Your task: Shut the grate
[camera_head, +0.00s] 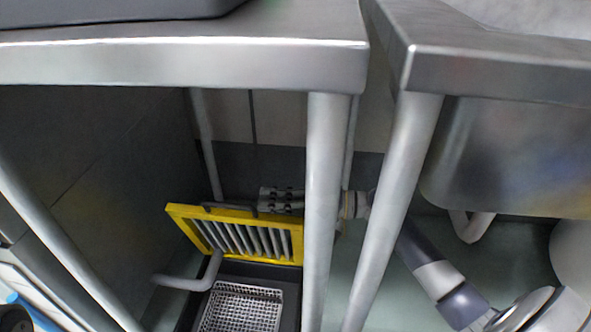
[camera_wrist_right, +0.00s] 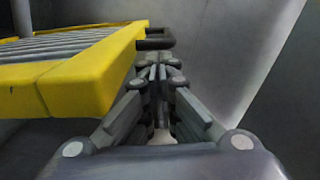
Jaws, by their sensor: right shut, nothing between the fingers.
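The grate (camera_head: 243,237) has a yellow frame and grey bars. In the head view it stands tilted up at the back of a dark floor pit (camera_head: 263,271), under the steel table. A dark handle (camera_head: 228,208) runs along its upper edge. My right gripper (camera_head: 265,197) is behind that upper edge, its arm coming from the right. In the right wrist view the grate (camera_wrist_right: 75,72) is at the left, with its handle (camera_wrist_right: 156,38) just beyond the fingertips. The right gripper (camera_wrist_right: 158,72) is shut and empty. I cannot tell whether it touches the grate. My left gripper is out of view.
A metal mesh basket (camera_head: 240,306) sits in the pit. A bent grey pipe (camera_head: 185,283) ends over the pit's left side. Table legs (camera_head: 322,190) and (camera_head: 398,190) stand close to my right arm. A sink basin (camera_head: 510,160) hangs at the right.

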